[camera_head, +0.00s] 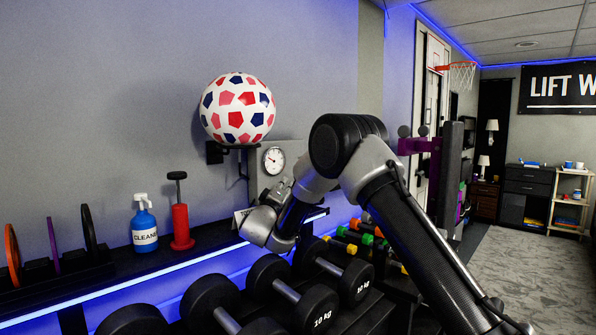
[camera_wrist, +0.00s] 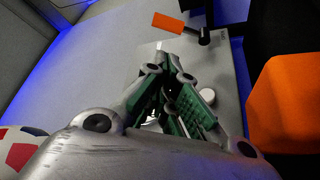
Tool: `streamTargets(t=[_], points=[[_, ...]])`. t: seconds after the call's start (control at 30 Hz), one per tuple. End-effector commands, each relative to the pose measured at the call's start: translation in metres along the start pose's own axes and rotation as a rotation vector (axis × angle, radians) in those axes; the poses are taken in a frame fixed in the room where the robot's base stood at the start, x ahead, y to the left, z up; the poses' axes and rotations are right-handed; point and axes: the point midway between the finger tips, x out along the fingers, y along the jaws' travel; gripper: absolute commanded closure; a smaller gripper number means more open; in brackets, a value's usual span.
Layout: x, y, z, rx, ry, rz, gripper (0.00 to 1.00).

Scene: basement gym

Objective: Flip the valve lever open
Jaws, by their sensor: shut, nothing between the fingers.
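In the wrist view, a lever with an orange handle (camera_wrist: 168,22) and a dark stem ending in a round dark pivot sits at the top, on a pale grey panel (camera_wrist: 226,85). The handle points left in the picture. My gripper (camera_wrist: 162,62) is shut and empty. Its green-padded fingers come together just below the lever in the picture, apart from the orange handle. In the head view, the grey panel (camera_head: 298,152) with a round gauge (camera_head: 274,160) is on the wall, partly behind my arm. The lever and my fingers are hidden there.
A large orange block-like thing (camera_wrist: 283,100) fills the right of the wrist view. A patterned ball (camera_head: 237,109) rests on a wall bracket left of the panel. A spray bottle (camera_head: 144,224) and a red pump (camera_head: 181,222) stand on the shelf above several dumbbells (camera_head: 318,306).

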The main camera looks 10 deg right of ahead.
Motion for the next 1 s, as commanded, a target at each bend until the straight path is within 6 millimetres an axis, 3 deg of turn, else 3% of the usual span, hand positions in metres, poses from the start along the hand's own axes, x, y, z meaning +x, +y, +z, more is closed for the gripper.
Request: streamTargets(t=[0.3, 0.5, 0.7, 1.0], points=[[0.071, 0.000, 0.001, 0.000, -0.001, 0.002, 1.00], [0.107, 0.000, 0.001, 0.000, -0.001, 0.002, 1.00], [0.126, 0.000, 0.001, -0.002, -0.001, 0.000, 1.00], [0.129, 0.000, 0.001, -0.002, 0.000, -0.001, 1.00]])
